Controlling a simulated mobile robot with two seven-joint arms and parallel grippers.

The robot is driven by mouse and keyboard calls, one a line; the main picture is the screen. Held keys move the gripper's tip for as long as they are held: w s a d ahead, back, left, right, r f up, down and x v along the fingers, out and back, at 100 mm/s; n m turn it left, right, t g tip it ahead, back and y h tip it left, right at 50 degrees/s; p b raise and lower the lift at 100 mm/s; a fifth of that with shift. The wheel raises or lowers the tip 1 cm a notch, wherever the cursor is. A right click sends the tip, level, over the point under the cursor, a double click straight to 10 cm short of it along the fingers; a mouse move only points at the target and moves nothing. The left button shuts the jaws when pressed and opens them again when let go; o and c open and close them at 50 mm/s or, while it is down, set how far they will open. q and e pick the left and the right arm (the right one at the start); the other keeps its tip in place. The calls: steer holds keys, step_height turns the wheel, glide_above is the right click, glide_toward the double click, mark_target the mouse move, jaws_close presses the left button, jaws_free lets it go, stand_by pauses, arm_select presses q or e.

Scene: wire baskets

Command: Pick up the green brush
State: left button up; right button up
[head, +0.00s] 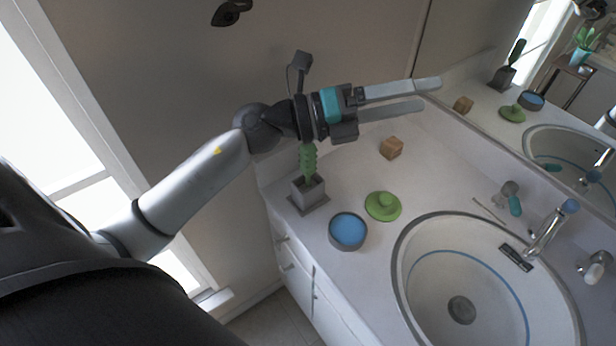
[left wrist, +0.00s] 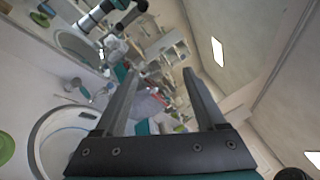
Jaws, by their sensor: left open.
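A bumpy green upright thing (head: 308,160), which looks like the green brush, stands in a square grey holder (head: 308,193) at the left end of the counter. Its top is partly hidden behind my left gripper (head: 432,94). The gripper is open and empty, above the counter, with its fingers pointing right toward the mirror, past the brush. In the left wrist view the two open fingers (left wrist: 160,72) have nothing between them, and I cannot make out the brush there. My right gripper is not in view.
On the counter (head: 350,185) are a wooden cube (head: 391,148), a green lidded dish (head: 383,205) and a blue-topped round tin (head: 348,231). A mirror (head: 480,55) runs along the back.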

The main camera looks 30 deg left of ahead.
arm_select(q)
step_height(320, 180, down, 4)
steer(key=m+g+y, duration=0.2)
steer(key=m+g, duration=0.2)
steer(key=m, duration=0.1)
steer(key=m+g+y, duration=0.1)
steer(key=g+y, duration=0.3)
steer(key=y, duration=0.8)
glide_toward(305, 146)
steer(key=x, duration=1)
steer(key=shift+w+a+f, duration=0.1)
steer(key=shift+w+f, duration=0.2)
steer(key=shift+s+x, duration=0.15)
steer(key=shift+x, duration=1.15)
steer(key=shift+s+x, duration=0.1)
steer(key=shift+x, duration=1.15)
steer(key=shift+f, duration=0.1)
jaws_close()
